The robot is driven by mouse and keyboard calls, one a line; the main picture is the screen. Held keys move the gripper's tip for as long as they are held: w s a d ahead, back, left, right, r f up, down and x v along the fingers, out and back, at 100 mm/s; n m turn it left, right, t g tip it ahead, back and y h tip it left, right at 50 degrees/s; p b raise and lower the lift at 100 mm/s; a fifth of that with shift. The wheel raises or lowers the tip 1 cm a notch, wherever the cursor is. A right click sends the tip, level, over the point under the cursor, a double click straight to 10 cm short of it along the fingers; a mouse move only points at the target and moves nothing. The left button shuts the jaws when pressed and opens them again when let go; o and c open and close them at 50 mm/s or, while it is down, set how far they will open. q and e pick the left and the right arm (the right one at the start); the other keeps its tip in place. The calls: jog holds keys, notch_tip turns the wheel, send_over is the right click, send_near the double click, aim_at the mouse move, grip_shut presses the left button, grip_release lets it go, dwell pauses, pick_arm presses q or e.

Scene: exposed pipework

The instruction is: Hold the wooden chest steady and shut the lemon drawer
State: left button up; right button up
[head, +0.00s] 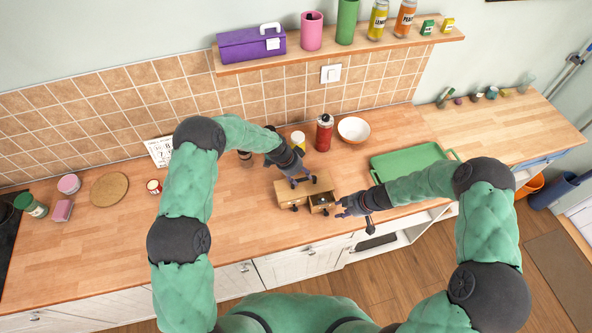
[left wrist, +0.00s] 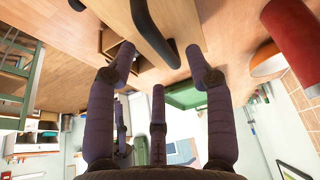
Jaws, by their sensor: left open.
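The small wooden chest (head: 288,194) stands on the counter with a dark handle on top; its top and handle also show close up in the left wrist view (left wrist: 185,22). Its right-hand drawer (head: 321,201) sticks out toward me, with a dark knob on its front; no lemon mark is readable. The left-hand drawer looks shut. My left gripper (head: 298,181) is open at the chest's top, with fingers on either side of the handle in the left wrist view; I cannot tell whether they touch. My right gripper (head: 341,207) is just right of the open drawer; its finger opening is unclear.
Behind the chest stand a red bottle (head: 324,133), a white-orange bowl (head: 353,130) and a yellow container (head: 299,140). A green tray (head: 408,161) lies to the right, behind my right arm. The counter left of the chest is mostly clear, and its front edge runs close below.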

aim_at(304, 180)
pick_arm(q)
jog(key=shift+x, duration=2.4)
